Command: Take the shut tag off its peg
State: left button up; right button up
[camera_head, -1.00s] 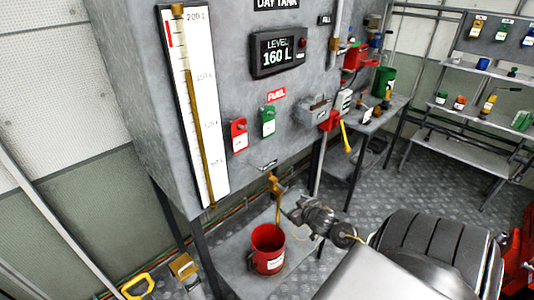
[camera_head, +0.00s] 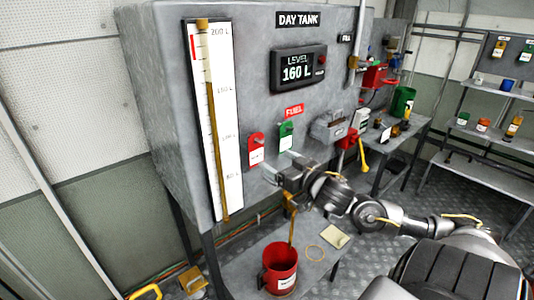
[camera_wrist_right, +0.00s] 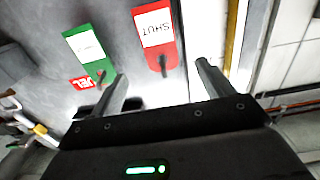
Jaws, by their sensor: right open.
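The red shut tag (camera_head: 256,152) hangs on the grey tank front, below and left of the FUEL label. In the right wrist view the red tag (camera_wrist_right: 157,35) shows upside down with SHUT on its white panel, and its dark peg is near its lower end there. My right gripper (camera_head: 278,170) is just below and right of the red tag in the head view. In the right wrist view the open, empty fingers (camera_wrist_right: 160,88) stand wide, with the red tag beyond the gap between them. No contact shows. My left gripper is out of view.
A green tag (camera_head: 286,136) hangs right beside the red one. The level gauge (camera_head: 216,120) stands close on the left. A red bucket (camera_head: 281,268) sits below under a brass tap. A grey box (camera_head: 328,127) projects from the tank on the right.

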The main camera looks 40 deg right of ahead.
aim_at(260, 146)
jog(key=w+p, duration=0.2)
jog(key=w, duration=0.5)
jog(key=shift+w+d+r, duration=0.1)
jog(key=shift+w, duration=1.1)
jog(key=c, duration=1)
jog(key=shift+c, duration=0.3)
jog(key=shift+p, duration=0.35)
jog(key=shift+r+p, duration=0.45)
jog(key=shift+p, duration=0.2)
jog(key=shift+s, duration=0.2)
jog(key=shift+s+r+p, duration=0.15)
jog(key=shift+s+p, duration=0.35)
jog(key=shift+s, duration=0.7)
